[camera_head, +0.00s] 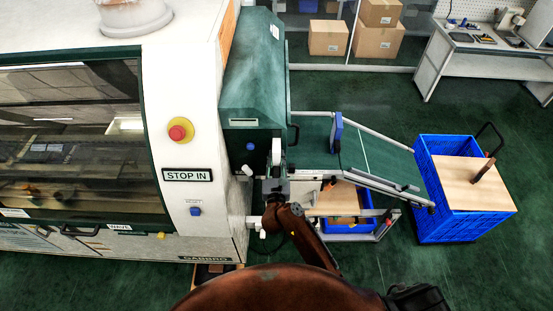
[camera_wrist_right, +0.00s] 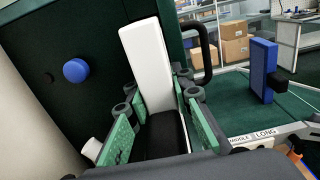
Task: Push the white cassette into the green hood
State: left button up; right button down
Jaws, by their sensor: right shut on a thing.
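The white cassette (camera_wrist_right: 150,65) stands between the fingers of my right gripper (camera_wrist_right: 159,100) in the right wrist view, with a black lower part. The gripper is shut on it. In the head view the cassette (camera_head: 276,152) is a small white upright piece at the front of the green hood (camera_head: 255,85), and my right gripper (camera_head: 275,185) is just below it. In the wrist view the cassette's far end lies against or in front of the dark green hood face (camera_wrist_right: 50,105); I cannot tell whether it is inside. My left gripper is not in view.
A blue knob (camera_wrist_right: 75,70) and a black handle (camera_wrist_right: 203,50) flank the cassette. A green conveyor (camera_head: 375,155) with a blue block (camera_head: 336,132) slopes right to a blue crate (camera_head: 445,200). The white machine (camera_head: 190,120) stands left. Floor is clear at lower right.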

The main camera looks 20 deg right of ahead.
jog(key=shift+w+d, duration=0.1)
jog(key=shift+w, duration=0.1)
jog(key=c, duration=1.6)
grip_release()
jog(key=v, duration=1.2)
jog(key=shift+r, duration=0.1)
